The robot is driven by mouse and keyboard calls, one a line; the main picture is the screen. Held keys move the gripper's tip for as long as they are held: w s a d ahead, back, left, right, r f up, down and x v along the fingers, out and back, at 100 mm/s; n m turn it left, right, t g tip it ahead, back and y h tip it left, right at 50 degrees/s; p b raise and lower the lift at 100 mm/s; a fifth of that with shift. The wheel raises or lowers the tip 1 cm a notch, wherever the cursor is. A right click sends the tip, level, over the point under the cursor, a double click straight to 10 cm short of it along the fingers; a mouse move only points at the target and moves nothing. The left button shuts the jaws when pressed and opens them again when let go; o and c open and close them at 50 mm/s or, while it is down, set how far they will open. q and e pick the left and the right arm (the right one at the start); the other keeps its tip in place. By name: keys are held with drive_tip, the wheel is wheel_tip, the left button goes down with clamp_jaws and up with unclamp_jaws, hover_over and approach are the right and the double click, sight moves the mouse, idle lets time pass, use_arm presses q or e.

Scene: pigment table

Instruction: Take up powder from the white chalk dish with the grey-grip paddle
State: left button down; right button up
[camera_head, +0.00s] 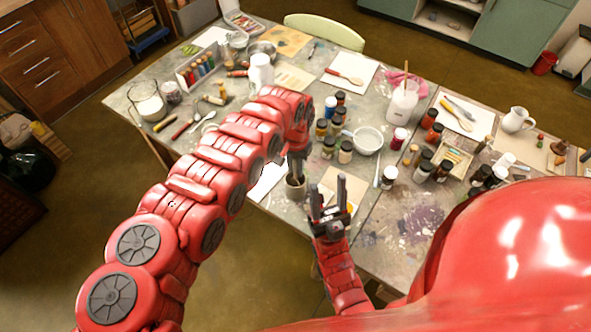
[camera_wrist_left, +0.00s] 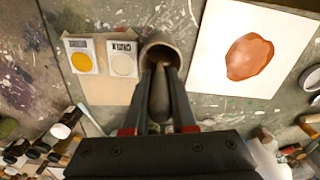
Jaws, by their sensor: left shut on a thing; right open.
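The white chalk dish (camera_wrist_left: 122,64) shows as a pale round on a white labelled square in the left wrist view, beside a yellow one (camera_wrist_left: 80,57). Both are on a tan board (camera_wrist_left: 105,93). My left gripper (camera_wrist_left: 160,78) is shut on a dark grey grip (camera_wrist_left: 158,98), which looks like the paddle's. The grip is at a grey-brown cup (camera_wrist_left: 165,42); the paddle's far end is hidden. In the head view my left gripper (camera_head: 297,160) points down at this cup (camera_head: 295,188). My right gripper (camera_head: 329,196) is open and empty, over the board (camera_head: 353,185).
A white sheet with a red-brown patch (camera_wrist_left: 206,65) is right of the cup in the wrist view. The stained tabletop at right (camera_head: 400,235) is clear.

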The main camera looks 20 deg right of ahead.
use_arm(q)
drive_tip(key=shift+r+b, duration=1.35)
drive_tip(key=shift+r, duration=3.4)
